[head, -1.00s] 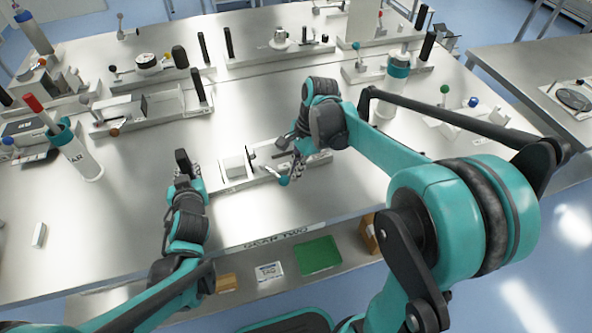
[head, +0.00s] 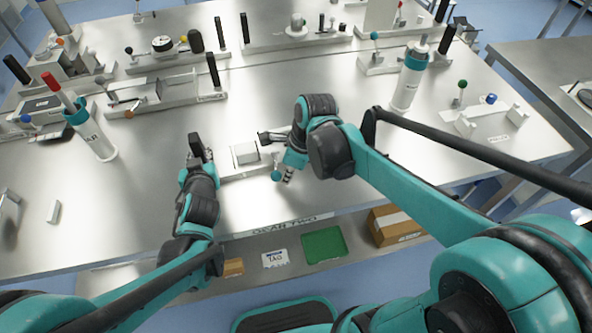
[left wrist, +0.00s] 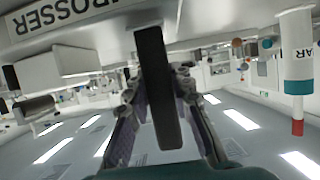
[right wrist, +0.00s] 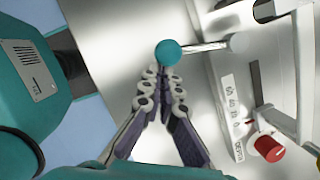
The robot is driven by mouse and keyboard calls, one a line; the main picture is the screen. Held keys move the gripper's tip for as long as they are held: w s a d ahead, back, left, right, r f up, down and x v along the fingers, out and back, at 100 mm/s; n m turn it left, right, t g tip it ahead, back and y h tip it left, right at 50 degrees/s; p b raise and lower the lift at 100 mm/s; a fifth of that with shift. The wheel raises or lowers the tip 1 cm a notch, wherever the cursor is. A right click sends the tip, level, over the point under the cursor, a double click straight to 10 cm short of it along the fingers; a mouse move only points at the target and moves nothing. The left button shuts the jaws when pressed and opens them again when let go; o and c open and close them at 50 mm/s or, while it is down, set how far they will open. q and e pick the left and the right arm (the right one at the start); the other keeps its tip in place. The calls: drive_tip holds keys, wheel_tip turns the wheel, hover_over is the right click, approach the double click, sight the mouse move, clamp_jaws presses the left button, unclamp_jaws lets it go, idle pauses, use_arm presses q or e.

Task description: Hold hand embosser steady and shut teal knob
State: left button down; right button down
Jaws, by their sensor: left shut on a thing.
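The hand embosser (head: 232,170) is a pale bench device between my grippers, near the table's front edge. Its label (left wrist: 65,22) shows partly and upside down in the left wrist view. My left gripper (head: 197,160) is shut on its upright black handle (left wrist: 158,85), which stands between the fingers. The teal knob (head: 276,175) sits at the embosser's near right side. In the right wrist view the teal knob (right wrist: 168,53) ends a silver lever from a grey pivot. My right gripper (right wrist: 160,77) is shut and empty, its tips close to the knob; contact is unclear.
A white canister (head: 96,140) with a red-tipped rod stands at left, another canister (head: 408,85) at right. Several bench devices line the back. A green tray (head: 324,245) and a cardboard box (head: 395,225) lie on the shelf below. The table left of my left gripper is mostly clear.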

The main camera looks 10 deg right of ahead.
use_arm(q)
drive_tip(key=shift+s+f, duration=0.15)
drive_tip(key=shift+f, duration=0.1)
use_arm(e)
drive_tip(key=shift+a, duration=1.5)
drive_tip(key=shift+m, duration=0.3)
drive_tip(key=s+d, duration=0.3)
drive_tip(key=shift+s+f, duration=0.2)
drive_tip(key=shift+f, duration=0.2)
drive_tip(key=v, duration=1)
drive_tip(key=shift+a, duration=0.25)
use_arm(q)
drive_tip(key=shift+w+r, duration=0.25)
drive_tip(key=shift+r, duration=0.1)
use_arm(e)
drive_tip(key=shift+w+r, duration=0.15)
drive_tip(key=shift+r, duration=0.1)
use_arm(q)
drive_tip(key=c, duration=1.3)
unclamp_jaws()
drive_tip(key=shift+o, duration=0.2)
drive_tip(key=v, duration=1.2)
